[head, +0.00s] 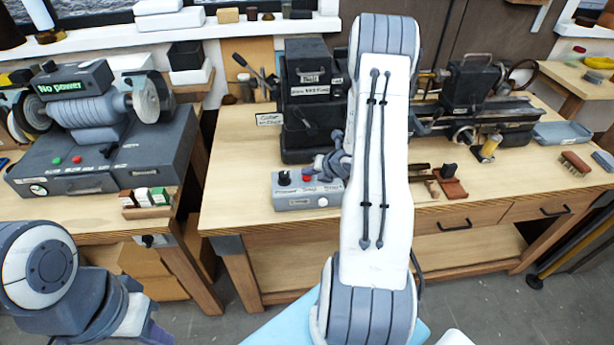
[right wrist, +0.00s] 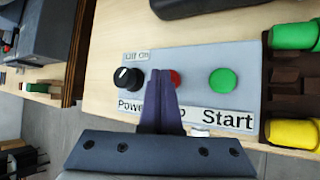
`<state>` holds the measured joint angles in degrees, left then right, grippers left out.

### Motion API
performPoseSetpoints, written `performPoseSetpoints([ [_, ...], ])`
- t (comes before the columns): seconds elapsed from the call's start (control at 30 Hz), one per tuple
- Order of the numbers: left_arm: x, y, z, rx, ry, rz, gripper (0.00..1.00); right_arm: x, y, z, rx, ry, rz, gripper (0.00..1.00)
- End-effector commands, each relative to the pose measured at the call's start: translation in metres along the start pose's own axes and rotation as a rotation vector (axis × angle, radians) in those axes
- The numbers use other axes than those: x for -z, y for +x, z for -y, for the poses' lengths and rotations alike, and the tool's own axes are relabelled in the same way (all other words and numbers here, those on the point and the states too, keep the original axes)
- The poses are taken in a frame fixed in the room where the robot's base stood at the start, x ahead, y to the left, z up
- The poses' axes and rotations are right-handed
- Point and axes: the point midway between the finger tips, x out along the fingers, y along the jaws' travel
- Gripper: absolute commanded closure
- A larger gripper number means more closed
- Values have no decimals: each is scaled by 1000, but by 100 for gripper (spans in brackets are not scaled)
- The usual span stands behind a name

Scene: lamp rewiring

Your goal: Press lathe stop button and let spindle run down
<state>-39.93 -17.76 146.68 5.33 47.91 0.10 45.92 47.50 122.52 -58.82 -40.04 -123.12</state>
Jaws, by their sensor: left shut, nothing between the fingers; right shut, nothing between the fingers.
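The lathe (head: 465,110) stands at the back of the wooden bench; whether its spindle turns cannot be told. Its grey control box (head: 300,200) sits at the bench's front, left of my right arm. In the right wrist view the box (right wrist: 200,58) carries a black power knob (right wrist: 127,79), a red stop button (right wrist: 176,77) and a green start button (right wrist: 223,80). My right gripper (right wrist: 161,74) is shut and empty, its tips over the red button's left part; contact cannot be told. My left gripper (head: 153,334) is shut, low at the left, partly cut off by the frame.
A grinder (head: 95,105) with a "No power" sign stands on the left bench (head: 70,208). Brushes and small blocks (head: 448,186) lie right of my arm. Green and yellow things (right wrist: 293,134) stand beside the box in the right wrist view.

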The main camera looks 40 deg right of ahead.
Motion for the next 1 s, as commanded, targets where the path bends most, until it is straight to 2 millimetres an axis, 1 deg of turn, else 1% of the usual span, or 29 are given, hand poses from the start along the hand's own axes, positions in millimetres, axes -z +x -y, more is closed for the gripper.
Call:
performPoseSetpoints([
  [0.43, 0, 6, 0, 0, 0, 0, 100, 3, 4, 3, 1, 1, -2, 100],
  [0.7, 0, 5, 0, 0, 0, 0, 100, 3, 3, 2, 1, 1, -3, 100],
  [1.0, 0, -3, 0, 0, 0, 0, 100, -4, -7, -5, 1, 1, -2, 100],
])
